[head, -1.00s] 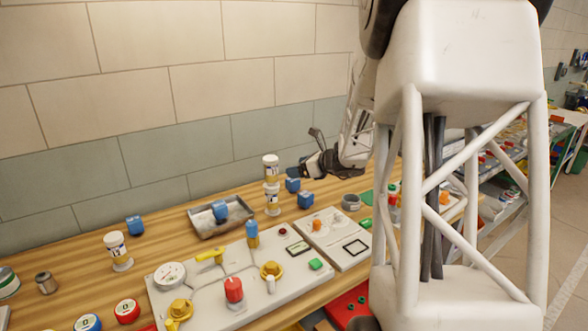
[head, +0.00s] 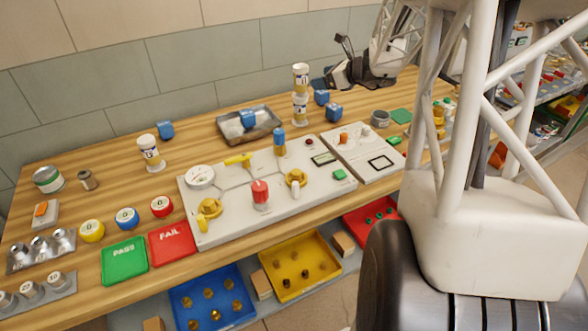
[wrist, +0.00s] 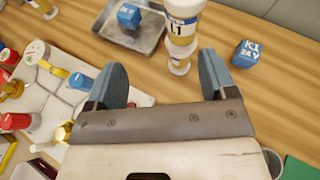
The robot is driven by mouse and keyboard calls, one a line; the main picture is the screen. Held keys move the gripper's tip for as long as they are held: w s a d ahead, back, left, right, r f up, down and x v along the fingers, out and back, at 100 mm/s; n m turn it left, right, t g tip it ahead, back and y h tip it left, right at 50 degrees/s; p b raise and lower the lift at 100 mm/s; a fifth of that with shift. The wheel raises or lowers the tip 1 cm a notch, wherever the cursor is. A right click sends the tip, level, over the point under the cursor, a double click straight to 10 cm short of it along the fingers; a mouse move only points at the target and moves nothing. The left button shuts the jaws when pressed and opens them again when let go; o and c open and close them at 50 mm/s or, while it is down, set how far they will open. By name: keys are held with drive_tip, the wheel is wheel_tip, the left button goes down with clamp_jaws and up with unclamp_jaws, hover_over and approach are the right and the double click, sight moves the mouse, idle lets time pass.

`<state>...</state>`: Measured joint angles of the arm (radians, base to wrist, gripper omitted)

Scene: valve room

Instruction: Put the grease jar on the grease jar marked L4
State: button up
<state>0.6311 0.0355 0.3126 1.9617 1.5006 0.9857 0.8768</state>
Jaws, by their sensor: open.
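Two white jars with yellow bands stand stacked at the back of the bench: an upper jar (head: 301,76) on a lower jar (head: 300,109). In the wrist view the upper jar (wrist: 183,22) has a label that seems to read L1, and the lower jar (wrist: 180,56) shows below it. A third similar jar (head: 150,153) stands alone at the left; its label is too small to read. My gripper (wrist: 163,78) is open and empty, its blue fingers apart, with the stack just beyond the fingertips. In the head view it is right of the upper jar.
A metal tray (head: 222,127) with a blue block lies left of the stack. Other blue blocks (head: 334,112) stand close on its right. The valve panel (head: 225,205) lies in front.

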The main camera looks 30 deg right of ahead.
drive_tip(key=s+a+r+n+g, duration=0.25)
drive_tip(key=s+a+n, duration=0.5)
drive_tip(key=a, duration=0.45)
drive_tip(key=s+a+r+n+g, duration=0.2)
drive_tip(key=s+a+n+g, duration=0.2)
drive_tip(key=s+a+n, duration=0.6)
drive_tip(key=s+a+n+g+h, duration=0.1)
drive_tip(key=s+a+n+h, duration=0.2)
drive_tip(key=s, duration=0.7)
drive_tip(key=s+a+f+n+g+h, duration=0.1)
drive_tip(key=s+a+n+h, duration=0.2)
drive_tip(key=s+a+n, duration=0.3)
drive_tip(key=s+n, duration=0.2)
drive_tip(key=s, duration=0.2)
drive_tip(key=shift+s+h, duration=0.3)
drive_tip(key=shift+s, duration=0.1)
